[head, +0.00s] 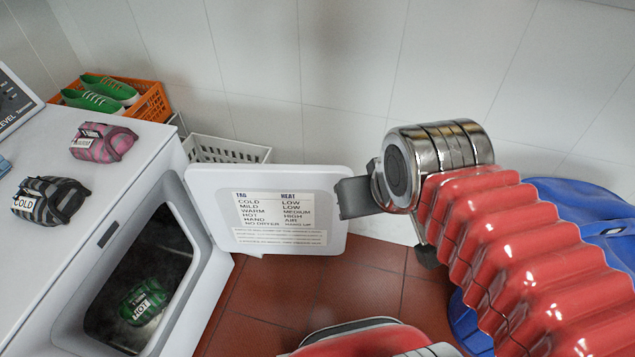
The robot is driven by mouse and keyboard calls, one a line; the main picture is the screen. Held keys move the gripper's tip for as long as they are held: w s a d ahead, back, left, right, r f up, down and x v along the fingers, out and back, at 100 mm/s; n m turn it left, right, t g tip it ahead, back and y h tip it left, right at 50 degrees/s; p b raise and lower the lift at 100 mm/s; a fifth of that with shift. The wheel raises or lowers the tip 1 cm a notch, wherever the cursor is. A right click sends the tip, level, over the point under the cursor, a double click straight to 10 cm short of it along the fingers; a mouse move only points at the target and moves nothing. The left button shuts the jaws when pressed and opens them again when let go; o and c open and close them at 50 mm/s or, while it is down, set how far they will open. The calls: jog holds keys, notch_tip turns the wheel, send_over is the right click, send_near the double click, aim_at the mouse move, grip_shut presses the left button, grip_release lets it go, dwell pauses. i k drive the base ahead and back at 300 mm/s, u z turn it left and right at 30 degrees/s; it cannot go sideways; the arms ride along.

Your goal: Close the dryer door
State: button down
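The dryer (95,210) is the white machine at the left. Its white door (330,180) stands open, swung out to the right of the opening, with a printed label of heat settings facing me. A green striped bundle (143,302) with a tag lies inside the dark drum. My gripper (357,197) is at the door's free right edge and overlaps it in the picture. I cannot tell whether it touches the door. Only a dark part of the gripper shows, so its finger opening is hidden.
A pink bundle (103,142) and a grey striped bundle (50,200) lie on top of the dryer. Behind are an orange crate (152,103) with green shoes (108,90) and a white basket (228,149). A blue object (590,215) stands at right. Red tiled floor (265,300) is clear below the door.

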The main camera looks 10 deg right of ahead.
aim_at(259, 208)
jog(key=u, duration=0.65)
jog(key=i, duration=0.95)
jog(key=u, duration=0.05)
